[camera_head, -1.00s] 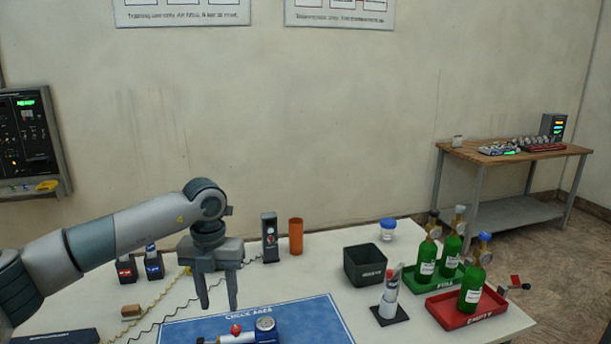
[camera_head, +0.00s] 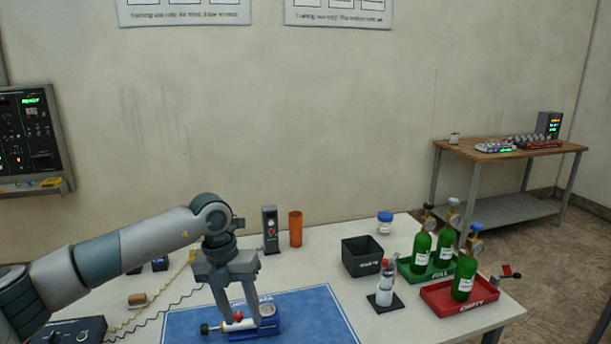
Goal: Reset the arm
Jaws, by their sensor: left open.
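My left gripper (camera_head: 239,318) is open, pointing down over the blue check area mat (camera_head: 313,318). Its fingers reach down at a small device with a white cylinder, a red knob and a round gauge in a blue holder (camera_head: 268,323). One finger overlaps the white part in the picture; I cannot tell whether they touch. My left arm (camera_head: 120,245) comes in from the left. My right gripper is not in view.
A black bin (camera_head: 361,258) and an orange cup (camera_head: 295,229) stand behind the mat. Green bottles stand in a green tray (camera_head: 437,274) and a red tray (camera_head: 440,298) at right. A black box (camera_head: 75,332) lies at front left. A wooden bench (camera_head: 500,155) stands farther back.

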